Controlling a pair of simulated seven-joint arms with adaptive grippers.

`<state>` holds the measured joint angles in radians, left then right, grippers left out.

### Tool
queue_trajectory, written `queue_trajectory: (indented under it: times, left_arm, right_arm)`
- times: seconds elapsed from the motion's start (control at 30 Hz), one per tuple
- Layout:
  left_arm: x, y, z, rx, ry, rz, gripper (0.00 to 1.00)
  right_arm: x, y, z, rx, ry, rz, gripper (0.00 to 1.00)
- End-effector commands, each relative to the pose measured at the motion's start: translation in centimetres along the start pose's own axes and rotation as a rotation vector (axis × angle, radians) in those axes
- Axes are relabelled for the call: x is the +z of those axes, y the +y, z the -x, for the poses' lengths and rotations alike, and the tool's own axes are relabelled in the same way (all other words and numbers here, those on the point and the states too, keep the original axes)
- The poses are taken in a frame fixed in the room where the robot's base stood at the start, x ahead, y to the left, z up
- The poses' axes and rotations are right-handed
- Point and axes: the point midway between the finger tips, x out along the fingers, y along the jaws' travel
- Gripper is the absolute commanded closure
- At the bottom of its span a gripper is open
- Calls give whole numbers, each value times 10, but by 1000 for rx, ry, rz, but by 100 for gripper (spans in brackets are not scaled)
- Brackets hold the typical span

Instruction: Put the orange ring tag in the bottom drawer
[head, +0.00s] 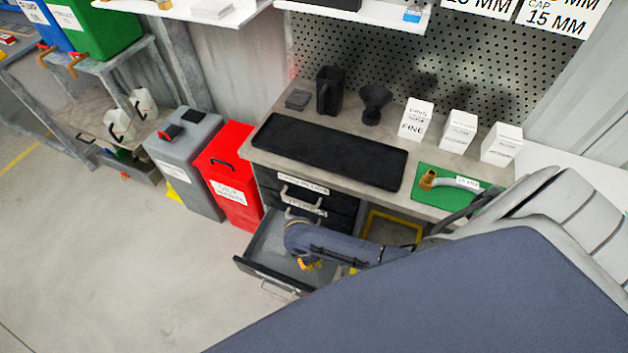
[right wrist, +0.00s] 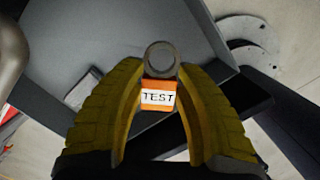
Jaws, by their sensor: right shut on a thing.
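The orange ring tag (right wrist: 158,97) has a grey ring at its top and a white label reading TEST. In the right wrist view my right gripper (right wrist: 160,72) has its yellow fingers closed on the tag near its ring. In the head view my right gripper (head: 307,265) is over the pulled-out bottom drawer (head: 266,238), and the arm hides part of that drawer. The drawer's grey floor (right wrist: 95,40) lies behind the tag in the wrist view. I cannot tell the tag's exact height above it. My left gripper is not in view.
Closed drawers (head: 300,203) sit above the open one under the workbench (head: 440,212). A red bin (head: 231,170) and a grey bin (head: 187,160) stand to the left. The bench holds a black tray (head: 330,150), white boxes and a green mat (head: 425,192). The floor at left is clear.

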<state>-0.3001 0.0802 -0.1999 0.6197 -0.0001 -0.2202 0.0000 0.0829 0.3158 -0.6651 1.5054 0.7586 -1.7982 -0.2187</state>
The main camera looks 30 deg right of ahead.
Motion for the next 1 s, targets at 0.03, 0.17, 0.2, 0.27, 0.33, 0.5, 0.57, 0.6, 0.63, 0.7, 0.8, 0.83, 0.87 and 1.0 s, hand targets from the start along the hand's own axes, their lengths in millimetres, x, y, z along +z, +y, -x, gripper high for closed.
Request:
queue_trajectory:
  times: [0.03,0.17,0.2,0.27,0.33,0.5,0.57,0.6,0.63,0.7,0.8,0.83,0.87,1.0]
  left_arm:
    - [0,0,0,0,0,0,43]
    - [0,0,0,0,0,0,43]
    - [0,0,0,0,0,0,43]
    - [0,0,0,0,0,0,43]
    - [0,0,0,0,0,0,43]
    - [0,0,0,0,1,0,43]
    - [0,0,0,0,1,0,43]
    - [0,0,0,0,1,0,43]
    - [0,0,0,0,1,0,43]
    - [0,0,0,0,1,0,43]
    - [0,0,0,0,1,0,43]
    - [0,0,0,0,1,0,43]
    - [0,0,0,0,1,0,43]
    - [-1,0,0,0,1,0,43]
  right_arm:
    - [-1,0,-11,-2,-3,0,96]
    - [-6,0,-36,-2,-2,-1,96]
    - [-7,0,-43,-2,-2,0,96]
    - [-8,0,-52,-1,-1,0,96]
    - [-10,1,-60,0,0,-1,96]
    - [-12,1,-72,0,0,1,96]
    - [-12,1,-74,0,1,0,96]
    - [-12,1,-75,0,1,0,96]
    - [-11,1,-75,1,0,0,96]
    - [-7,5,-76,1,-1,-1,96]
    - [3,16,-77,4,-2,-1,96]
    - [6,20,-77,3,-2,-2,96]
    - [9,22,-78,2,-1,-2,96]
    - [15,29,-83,0,0,-1,96]
